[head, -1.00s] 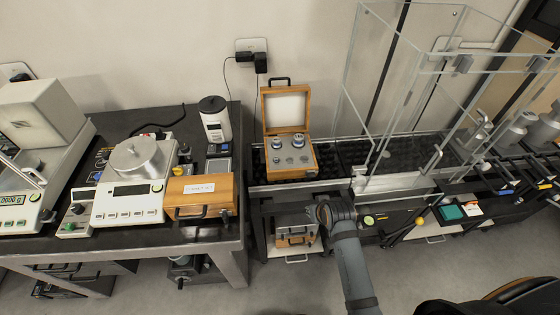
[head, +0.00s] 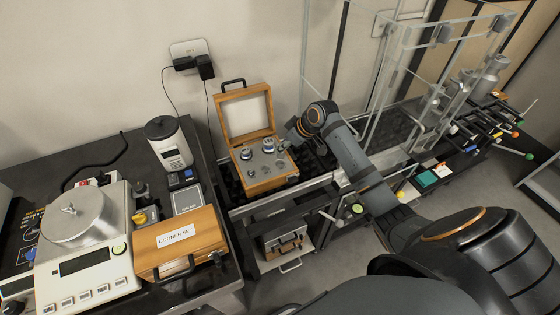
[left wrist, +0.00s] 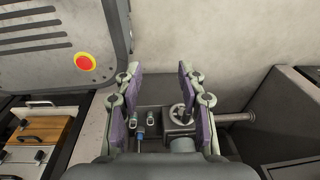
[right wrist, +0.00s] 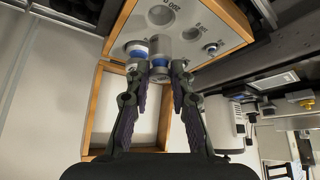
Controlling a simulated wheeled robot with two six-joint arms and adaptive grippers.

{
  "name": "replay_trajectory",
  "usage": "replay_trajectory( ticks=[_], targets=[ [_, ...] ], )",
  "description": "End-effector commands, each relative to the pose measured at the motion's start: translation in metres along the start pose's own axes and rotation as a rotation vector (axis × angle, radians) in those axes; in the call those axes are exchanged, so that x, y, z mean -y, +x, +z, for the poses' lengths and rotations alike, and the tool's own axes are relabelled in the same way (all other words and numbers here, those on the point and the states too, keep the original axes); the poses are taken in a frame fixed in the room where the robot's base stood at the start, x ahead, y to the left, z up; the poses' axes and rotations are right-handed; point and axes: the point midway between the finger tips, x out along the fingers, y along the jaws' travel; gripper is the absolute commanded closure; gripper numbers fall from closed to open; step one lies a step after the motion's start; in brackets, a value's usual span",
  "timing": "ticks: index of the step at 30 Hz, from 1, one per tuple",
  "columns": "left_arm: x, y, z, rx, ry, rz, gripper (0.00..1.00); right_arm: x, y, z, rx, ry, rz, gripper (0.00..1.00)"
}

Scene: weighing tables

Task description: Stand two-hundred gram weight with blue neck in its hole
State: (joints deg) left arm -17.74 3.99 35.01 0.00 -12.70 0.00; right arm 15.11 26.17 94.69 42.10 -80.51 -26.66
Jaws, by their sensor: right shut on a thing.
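The open wooden weight box (head: 262,186) stands on the dark middle bench, its lid (head: 247,115) raised. Its grey top plate also shows in the right wrist view (right wrist: 200,15), with a "200 G" marking. My right gripper (right wrist: 160,70) is shut on a silver weight with a blue neck (right wrist: 160,50), held at the plate. I cannot tell whether its base is inside a hole. In the head view, the right gripper (head: 289,145) is at the box's right side. Two larger weights (head: 246,154) (head: 267,145) stand in the plate. My left gripper (left wrist: 161,90) is open and empty.
A balance (head: 85,245), a "CORNER SET" wooden case (head: 185,245) and a white cylindrical device (head: 168,143) stand on the left table. A clear glass enclosure (head: 400,90) rises right of the box, close to my right arm.

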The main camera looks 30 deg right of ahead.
Motion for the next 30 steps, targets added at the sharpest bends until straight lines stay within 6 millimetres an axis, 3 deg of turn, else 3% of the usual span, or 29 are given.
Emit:
replay_trajectory(
  ticks=[3,11,16,26,27,30],
  targets=[
    [0.001,-0.002,-0.002,-0.003,0.000,-0.001,0.60,0.000,0.016,0.009,-0.001,0.000,0.001,1.00],
    [0.008,-0.003,-0.019,-0.030,0.003,-0.009,0.60,0.000,0.027,0.017,-0.002,0.000,0.000,1.00],
    [0.008,-0.004,-0.019,-0.030,0.003,-0.010,0.60,0.000,0.050,0.031,-0.002,0.001,0.001,1.00],
    [0.008,-0.002,-0.014,-0.022,0.003,-0.010,0.60,0.000,0.055,0.034,-0.002,-0.001,0.002,1.00],
    [0.008,-0.003,-0.014,-0.021,0.003,-0.010,0.60,0.000,0.054,0.034,-0.002,-0.001,0.002,0.73],
    [0.008,-0.003,-0.013,-0.019,0.003,-0.010,0.60,0.000,0.054,0.034,-0.001,-0.001,0.002,0.59]
  ],
)
